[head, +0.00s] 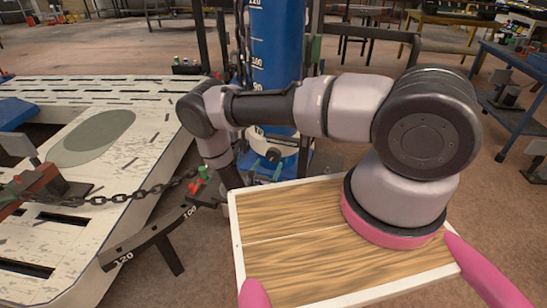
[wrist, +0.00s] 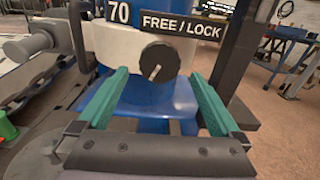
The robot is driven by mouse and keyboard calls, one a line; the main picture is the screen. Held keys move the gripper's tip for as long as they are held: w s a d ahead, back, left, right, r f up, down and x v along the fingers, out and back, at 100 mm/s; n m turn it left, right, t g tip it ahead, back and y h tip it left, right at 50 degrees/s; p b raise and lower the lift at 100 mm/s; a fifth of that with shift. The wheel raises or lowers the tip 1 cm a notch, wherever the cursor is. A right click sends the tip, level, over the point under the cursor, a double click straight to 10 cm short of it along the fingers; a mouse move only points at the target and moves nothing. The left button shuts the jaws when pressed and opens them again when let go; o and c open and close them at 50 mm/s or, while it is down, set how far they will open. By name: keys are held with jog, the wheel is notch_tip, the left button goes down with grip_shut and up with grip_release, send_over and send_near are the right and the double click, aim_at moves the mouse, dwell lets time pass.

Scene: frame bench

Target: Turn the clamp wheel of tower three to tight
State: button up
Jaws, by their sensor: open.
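A blue tower (head: 275,45) with white scale marks stands in the middle of the head view. No number marking it as tower three is readable. A black round knob (wrist: 160,58) with a pale pointer line sits on the tower's white collar (wrist: 115,45), under a FREE / LOCK label (wrist: 181,25). I cannot tell whether this knob is the clamp wheel. My gripper (wrist: 159,76) is open and empty, its teal fingers either side of and below the knob in the picture, with no contact visible. In the head view my arm largely hides the gripper.
A grey cylindrical handle (wrist: 28,44) sticks out left of the collar. A white slotted bench (head: 95,100) lies at left, with a chain (head: 130,196) running toward the tower. A dark scaled arm (head: 150,235) curves below it. A blue cart (head: 515,95) stands at right.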

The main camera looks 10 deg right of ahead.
aim_at(272, 156)
jog(key=x, duration=0.6)
jog(key=c, duration=1.2)
jog(key=shift+c, duration=0.2)
